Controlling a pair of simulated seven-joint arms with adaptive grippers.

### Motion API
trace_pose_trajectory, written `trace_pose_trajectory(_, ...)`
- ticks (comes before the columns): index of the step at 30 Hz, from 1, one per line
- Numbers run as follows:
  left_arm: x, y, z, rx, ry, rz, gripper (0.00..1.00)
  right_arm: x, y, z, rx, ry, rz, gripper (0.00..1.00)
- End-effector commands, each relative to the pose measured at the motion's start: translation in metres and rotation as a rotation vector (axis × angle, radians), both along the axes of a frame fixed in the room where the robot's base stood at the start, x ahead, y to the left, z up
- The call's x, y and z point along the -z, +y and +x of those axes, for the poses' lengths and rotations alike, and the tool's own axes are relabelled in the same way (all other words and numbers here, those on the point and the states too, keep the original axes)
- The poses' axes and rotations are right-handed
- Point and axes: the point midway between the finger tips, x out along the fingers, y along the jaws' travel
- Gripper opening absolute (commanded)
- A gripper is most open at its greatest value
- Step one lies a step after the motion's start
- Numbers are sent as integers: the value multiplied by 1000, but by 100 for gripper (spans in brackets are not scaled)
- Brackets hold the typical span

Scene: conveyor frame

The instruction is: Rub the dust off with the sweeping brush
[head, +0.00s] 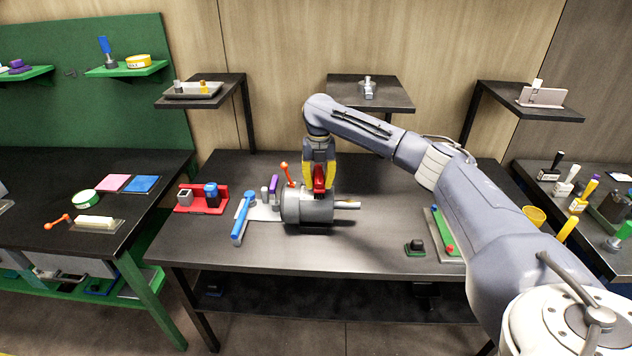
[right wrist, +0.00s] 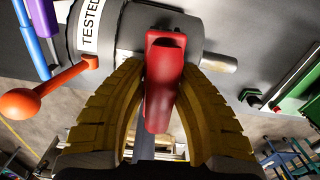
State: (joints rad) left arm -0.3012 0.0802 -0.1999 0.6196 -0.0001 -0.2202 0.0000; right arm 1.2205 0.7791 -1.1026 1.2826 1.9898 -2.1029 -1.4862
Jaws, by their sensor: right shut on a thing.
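My right gripper (head: 319,190) points down over a grey motor-like cylinder (head: 299,211) on the middle table. Its yellow fingers are shut on a red thing (right wrist: 163,85), which may be the brush's handle; in the head view it shows as a small red patch (head: 320,180) on top of the cylinder. The cylinder lies on its side, with a light shaft (head: 348,205) out to the right. The red thing is at or just over the cylinder; contact is unclear. No bristles or dust can be made out. My left gripper is not in view.
An orange-knobbed lever (head: 287,172), a purple tool (head: 273,188) and a blue-handled tool (head: 242,217) are close left of the cylinder. A red holder (head: 190,205) stands further left. A small dark block (head: 415,248) and a green tray (head: 440,233) are at right. The front middle is clear.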

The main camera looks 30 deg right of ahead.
Motion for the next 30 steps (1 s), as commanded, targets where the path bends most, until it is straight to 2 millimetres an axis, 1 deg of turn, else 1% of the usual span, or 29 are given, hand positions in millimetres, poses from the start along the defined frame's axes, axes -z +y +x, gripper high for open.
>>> trace_pose_trajectory(6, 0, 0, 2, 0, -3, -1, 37, 1, -8, -6, -12, 2, -1, 0)
trace_pose_trajectory(10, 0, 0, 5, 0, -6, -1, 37, 0, -2, -2, -8, 1, 0, 0)
trace_pose_trajectory(23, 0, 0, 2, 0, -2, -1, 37, 0, 15, 12, 16, 0, -1, 0)
trace_pose_trajectory(30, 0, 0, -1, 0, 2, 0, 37, 1, 7, 6, 5, 1, -2, 0)
